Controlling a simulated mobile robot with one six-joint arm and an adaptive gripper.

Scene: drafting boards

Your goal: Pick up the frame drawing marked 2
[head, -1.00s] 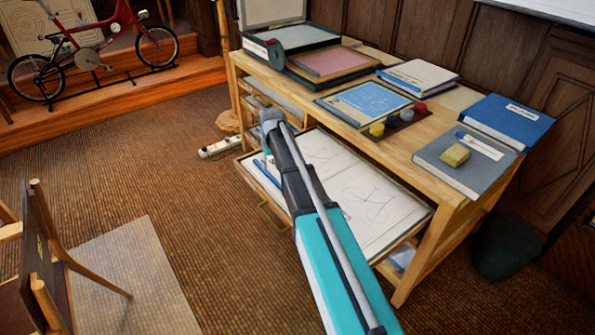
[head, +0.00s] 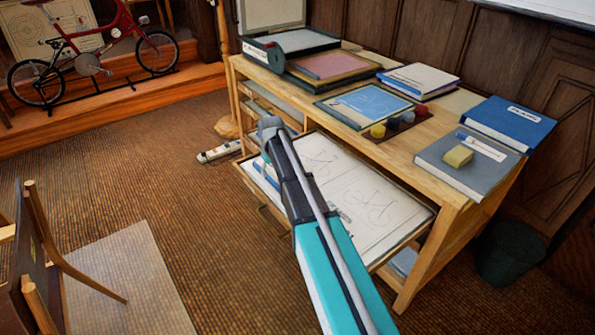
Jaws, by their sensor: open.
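The open drawer (head: 403,247) under the table holds white sheets with line drawings of frames. One drawing (head: 322,158) lies toward the back left, another (head: 378,208) toward the front right. Their number marks are too small to read, so I cannot tell which is marked 2. My arm crosses over the drawer and covers part of the sheets. My gripper cannot be made out; the arm hides it. A small dark-and-pale patch shows beside the arm on the front sheet, and I cannot tell what it is.
The wooden table (head: 428,152) overhangs the drawer. On it are a blue binder (head: 507,122), a grey folder with a sponge (head: 458,155), a blue drawing board (head: 372,102) and several paint pots.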

